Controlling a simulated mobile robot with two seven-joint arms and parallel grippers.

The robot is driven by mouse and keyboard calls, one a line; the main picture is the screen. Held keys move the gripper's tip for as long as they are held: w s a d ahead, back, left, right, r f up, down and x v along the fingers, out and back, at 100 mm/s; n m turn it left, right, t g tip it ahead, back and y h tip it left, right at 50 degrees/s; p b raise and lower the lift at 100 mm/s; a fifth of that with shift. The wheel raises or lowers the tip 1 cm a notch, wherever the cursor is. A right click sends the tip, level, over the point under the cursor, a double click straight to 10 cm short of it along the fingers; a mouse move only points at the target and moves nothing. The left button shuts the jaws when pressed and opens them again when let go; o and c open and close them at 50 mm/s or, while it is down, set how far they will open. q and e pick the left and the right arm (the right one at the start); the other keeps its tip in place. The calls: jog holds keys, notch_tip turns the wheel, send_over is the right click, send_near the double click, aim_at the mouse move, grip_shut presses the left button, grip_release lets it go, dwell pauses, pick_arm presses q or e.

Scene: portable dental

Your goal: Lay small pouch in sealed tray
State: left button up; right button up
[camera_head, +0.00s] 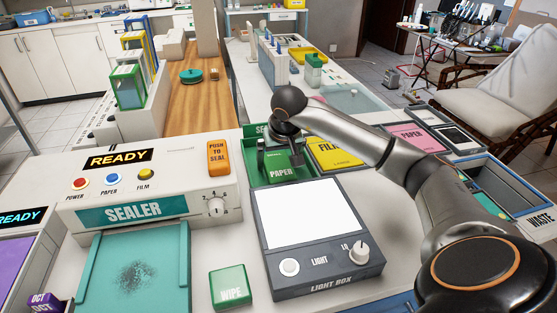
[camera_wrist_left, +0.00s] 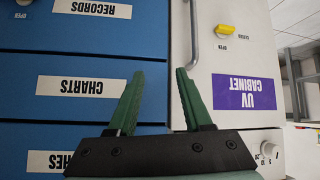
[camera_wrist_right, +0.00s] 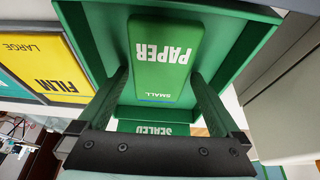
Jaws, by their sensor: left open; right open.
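The small pouch is a green flat packet marked PAPER SMALL (camera_wrist_right: 165,58). It lies inside the green sealed tray (camera_wrist_right: 88,32), whose SEALED label shows in the right wrist view. In the head view the pouch (camera_head: 284,173) shows in the tray (camera_head: 249,158) behind the light box, partly hidden by my right gripper (camera_head: 277,155). My right gripper (camera_wrist_right: 163,82) is open, its fingers on either side of the pouch's near end; I cannot tell whether they touch it. My left gripper (camera_wrist_left: 160,73) is open and empty, in front of cabinet fronts, and out of the head view.
A yellow FILM bin (camera_head: 334,153) stands right of the tray. Blue drawers (camera_wrist_left: 100,55) and a UV cabinet (camera_wrist_left: 240,60) face my left gripper.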

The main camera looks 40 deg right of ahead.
jog(key=shift+r, duration=0.1)
jog(key=p+v, duration=0.1)
jog(key=v, duration=1.1)
dwell(2.0)
